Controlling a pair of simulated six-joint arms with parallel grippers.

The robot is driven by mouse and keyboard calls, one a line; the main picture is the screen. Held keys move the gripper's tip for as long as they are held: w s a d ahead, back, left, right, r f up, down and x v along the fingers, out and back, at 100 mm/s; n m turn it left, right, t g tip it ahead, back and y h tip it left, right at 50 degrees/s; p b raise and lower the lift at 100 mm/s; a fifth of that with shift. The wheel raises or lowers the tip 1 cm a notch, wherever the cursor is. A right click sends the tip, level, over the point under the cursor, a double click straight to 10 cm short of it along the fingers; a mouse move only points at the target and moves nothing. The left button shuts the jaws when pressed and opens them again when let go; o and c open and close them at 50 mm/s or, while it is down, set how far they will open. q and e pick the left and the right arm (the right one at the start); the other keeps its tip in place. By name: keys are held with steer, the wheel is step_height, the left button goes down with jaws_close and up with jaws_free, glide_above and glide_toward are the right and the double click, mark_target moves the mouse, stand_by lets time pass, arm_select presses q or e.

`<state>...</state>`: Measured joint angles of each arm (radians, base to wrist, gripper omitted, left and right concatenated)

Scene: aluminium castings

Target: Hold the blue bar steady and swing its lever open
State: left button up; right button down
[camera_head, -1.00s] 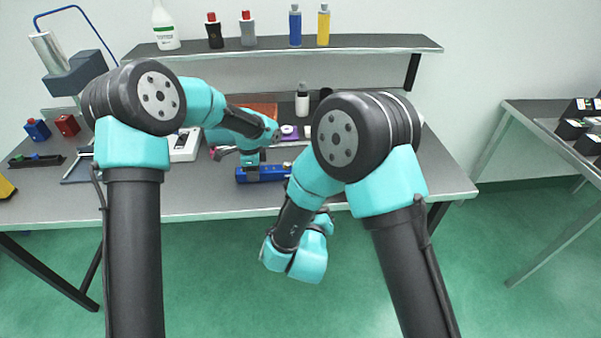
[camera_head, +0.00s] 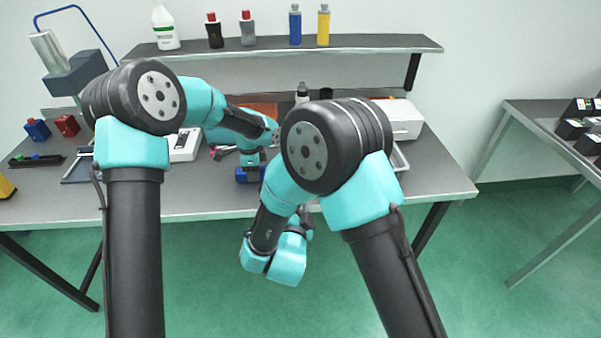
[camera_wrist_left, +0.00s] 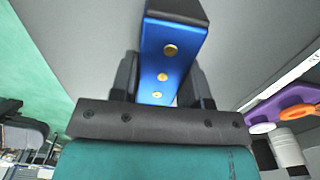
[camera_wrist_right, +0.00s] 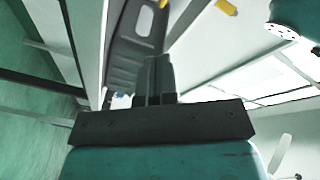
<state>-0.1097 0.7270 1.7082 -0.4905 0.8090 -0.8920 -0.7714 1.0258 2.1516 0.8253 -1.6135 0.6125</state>
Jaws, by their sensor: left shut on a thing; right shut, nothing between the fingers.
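The blue bar (camera_head: 249,174) lies near the front edge of the bench in the head view; my right arm hides its right part. In the left wrist view the bar (camera_wrist_left: 172,52) runs up between the fingers, with several brass-coloured round fittings on its face and a dark end. My left gripper (camera_wrist_left: 160,88) is shut on the bar. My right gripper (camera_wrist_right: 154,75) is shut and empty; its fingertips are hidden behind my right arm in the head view. I cannot make out the lever in any view.
A shelf (camera_head: 290,44) with several bottles runs behind the bench (camera_head: 200,200). A white box (camera_head: 401,118) stands at the back right, and a white device (camera_head: 185,146) is left of the left gripper. A purple part (camera_wrist_left: 285,104) lies beside the bar in the left wrist view.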

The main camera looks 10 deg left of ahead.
steer(key=shift+s+a+m, duration=0.15)
steer(key=shift+a+m, duration=0.2)
steer(key=shift+m, duration=0.9)
steer(key=shift+s+a+m, duration=0.1)
steer(key=shift+a+m, duration=0.25)
steer(key=shift+m, duration=0.85)
steer(key=shift+s+a+m, duration=0.15)
steer(key=shift+a+m, duration=0.2)
steer(key=shift+m, duration=0.9)
steer(key=w, duration=0.9)
steer(key=w+d, duration=0.1)
steer(key=w, duration=0.4)
steer(key=shift+w+d+n+y, duration=0.15)
steer(key=shift+w+n+y, duration=0.15)
steer(key=shift+n+y, duration=0.3)
steer(key=shift+w+d, duration=0.2)
steer(key=shift+w, duration=0.35)
steer(key=shift+s, duration=0.1)
